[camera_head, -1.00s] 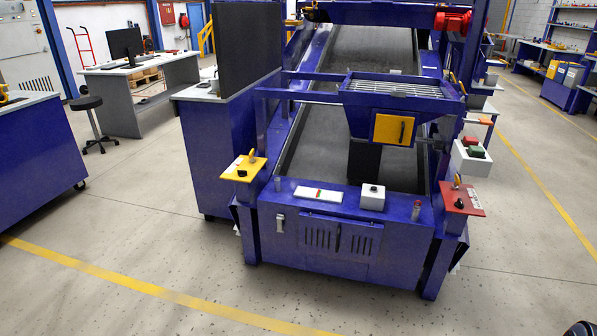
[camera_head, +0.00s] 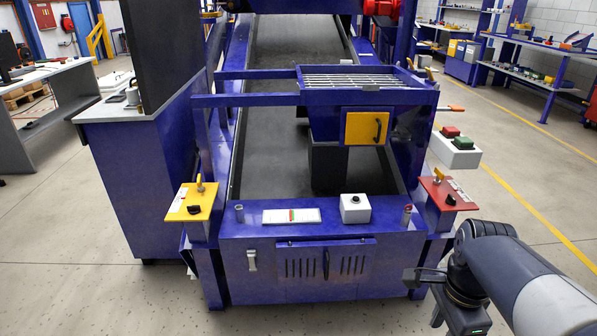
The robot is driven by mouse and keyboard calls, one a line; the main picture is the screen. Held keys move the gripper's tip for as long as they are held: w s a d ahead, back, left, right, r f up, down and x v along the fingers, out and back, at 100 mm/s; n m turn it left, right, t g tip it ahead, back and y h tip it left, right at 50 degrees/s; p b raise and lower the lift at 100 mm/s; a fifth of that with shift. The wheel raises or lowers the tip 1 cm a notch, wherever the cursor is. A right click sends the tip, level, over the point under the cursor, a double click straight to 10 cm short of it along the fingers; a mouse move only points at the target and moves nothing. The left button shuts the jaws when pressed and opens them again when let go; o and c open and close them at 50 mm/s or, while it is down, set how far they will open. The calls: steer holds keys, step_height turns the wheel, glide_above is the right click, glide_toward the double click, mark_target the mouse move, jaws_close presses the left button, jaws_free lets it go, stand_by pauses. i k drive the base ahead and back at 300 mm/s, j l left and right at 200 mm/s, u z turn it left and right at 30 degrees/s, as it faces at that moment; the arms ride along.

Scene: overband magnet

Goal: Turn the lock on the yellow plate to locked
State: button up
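The yellow plate (camera_head: 178,212) sits on the left front corner of the blue conveyor machine. It carries a yellow upright lever or lock part (camera_head: 200,183) and a small black knob (camera_head: 194,209). Which of these is the lock, and its setting, is too small to tell. My gripper (camera_head: 420,290) is at the lower right, in front of the machine's right front leg, far from the yellow plate. It looks empty, but its fingers are dark and seen at an angle, so I cannot tell whether they are open.
A similar red plate (camera_head: 463,201) is on the right front corner, close above my arm. A white button box (camera_head: 355,209) and a flat white panel (camera_head: 291,216) lie on the front ledge. A hopper with a yellow door (camera_head: 366,128) stands behind. The floor at front left is clear.

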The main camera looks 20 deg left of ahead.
mark_target(192, 209)
steer(key=i+j, duration=0.15)
steer(key=j, duration=0.3)
steer(key=i+j, duration=0.1)
steer(key=j, duration=0.35)
steer(key=i+j, duration=0.15)
steer(key=j, duration=0.3)
steer(key=i+j, duration=0.15)
steer(key=j, duration=0.3)
steer(key=i+j, duration=0.1)
steer(key=j, duration=0.35)
steer(key=i+j, duration=0.15)
steer(key=j, duration=0.3)
steer(key=i+j, duration=0.15)
steer(key=j, duration=0.3)
steer(key=i+j, duration=0.1)
steer(key=j, duration=0.35)
